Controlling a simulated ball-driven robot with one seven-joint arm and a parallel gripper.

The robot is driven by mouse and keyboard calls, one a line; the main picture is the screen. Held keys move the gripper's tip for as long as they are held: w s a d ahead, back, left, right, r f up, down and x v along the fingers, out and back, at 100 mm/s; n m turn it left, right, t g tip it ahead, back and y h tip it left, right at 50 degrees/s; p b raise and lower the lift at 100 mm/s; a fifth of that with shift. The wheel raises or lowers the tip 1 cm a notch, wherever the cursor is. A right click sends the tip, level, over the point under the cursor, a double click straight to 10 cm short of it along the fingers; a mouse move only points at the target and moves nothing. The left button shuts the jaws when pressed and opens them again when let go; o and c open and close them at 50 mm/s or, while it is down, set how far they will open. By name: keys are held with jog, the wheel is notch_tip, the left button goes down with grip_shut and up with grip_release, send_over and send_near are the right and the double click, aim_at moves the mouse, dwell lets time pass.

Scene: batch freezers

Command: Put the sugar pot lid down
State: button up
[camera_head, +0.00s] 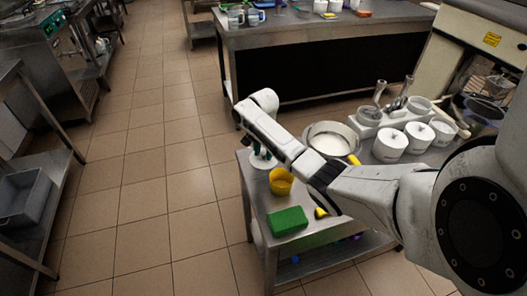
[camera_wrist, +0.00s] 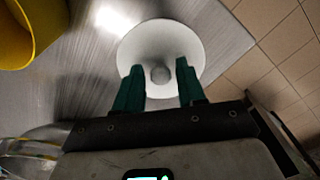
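The white round lid (camera_wrist: 160,32) with a small knob (camera_wrist: 160,74) lies at the metal table's corner. In the head view the lid (camera_head: 262,163) shows as a white rim under my gripper (camera_head: 262,153). In the wrist view my gripper (camera_wrist: 159,80) has its two green fingers apart, one on each side of the knob, with visible gaps. The fingers partly cover the lid's near side. Several white pots (camera_head: 390,144) stand farther right on the table; I cannot tell which is the sugar pot.
A yellow cup (camera_head: 281,181) stands close to the lid, also in the wrist view (camera_wrist: 22,32). A green block (camera_head: 287,221) lies nearer on the table. A metal bowl (camera_head: 332,133) is behind my arm. Floor (camera_head: 150,190) is open to the left.

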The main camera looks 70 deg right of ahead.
aim_at(264, 154)
jog(key=shift+o, duration=0.6)
jog(key=shift+r, duration=0.1)
notch_tip(264, 154, up, 12)
jog(key=w+a+f+n+t+y, duration=0.1)
jog(key=a+f+n, duration=0.35)
jog(key=a, duration=0.85)
jog(key=a+f+n, duration=0.4)
jog(key=a+f, duration=0.2)
jog(key=a, duration=0.7)
jog(key=s+a+f+n, duration=0.3)
jog(key=s+a+n, duration=0.2)
jog(key=s+a, duration=0.35)
jog(key=s+r+n+h, duration=0.1)
jog(key=s+n, duration=0.3)
jog(key=s, duration=0.6)
jog(key=shift+a+r+n, duration=0.35)
jog(key=shift+a+r, duration=0.05)
jog(key=shift+r, duration=0.1)
